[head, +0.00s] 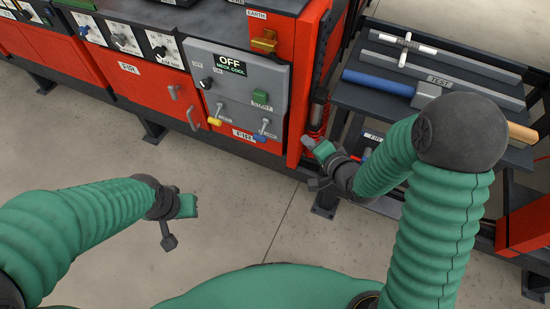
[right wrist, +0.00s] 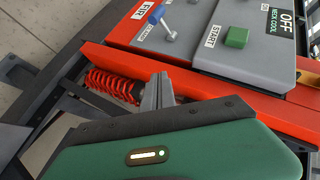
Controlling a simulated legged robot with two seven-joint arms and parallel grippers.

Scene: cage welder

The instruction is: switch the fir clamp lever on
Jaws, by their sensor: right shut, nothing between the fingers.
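The grey FIR control panel (head: 238,88) is at upper middle in the head view. A blue-handled lever (head: 263,127) and a yellow-handled lever (head: 216,118) stand on its lower part. The blue-handled lever (right wrist: 156,15) also shows at the top of the right wrist view, apart from my fingers. My right gripper (head: 309,142) is right of the panel; its fingers (right wrist: 158,90) are shut and empty. My left gripper (head: 190,204) hangs over the floor, its fingers unclear.
A green START button (head: 260,97) and a black knob (head: 206,83) are on the same panel. The red cabinet edge (right wrist: 125,60) and a red coil spring (right wrist: 108,86) lie near my right fingers. A dark shelf rack (head: 365,105) stands right. Floor (head: 250,210) is clear.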

